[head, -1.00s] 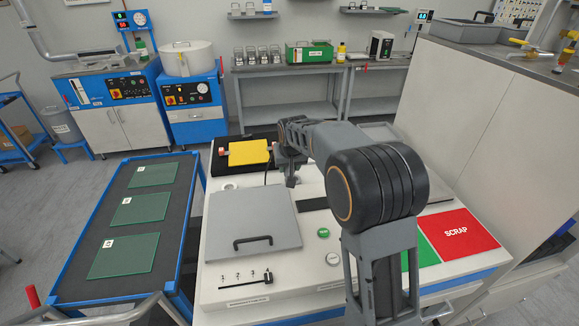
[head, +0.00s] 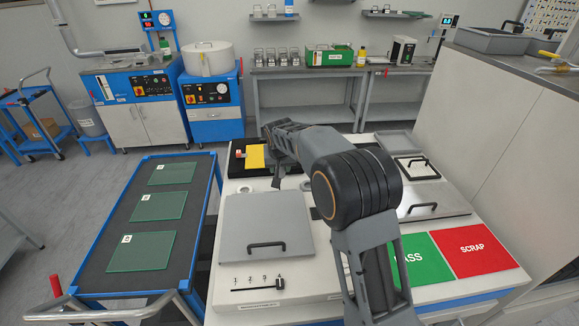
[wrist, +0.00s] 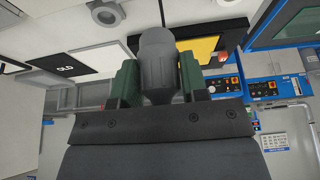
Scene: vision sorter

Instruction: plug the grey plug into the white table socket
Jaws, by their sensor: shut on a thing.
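The grey plug (wrist: 158,50) is between the green fingertips of my gripper (wrist: 158,78) in the wrist view. My gripper is shut on it. In the head view a small round white fitting (head: 246,183) sits near the bench's back left.
A yellow pad (head: 256,157) lies on a black tray at the bench's back left. A grey lid with a handle (head: 262,225) fills the front left. A green pad and a red scrap pad (head: 475,250) lie right. A blue cart (head: 100,230) stands left.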

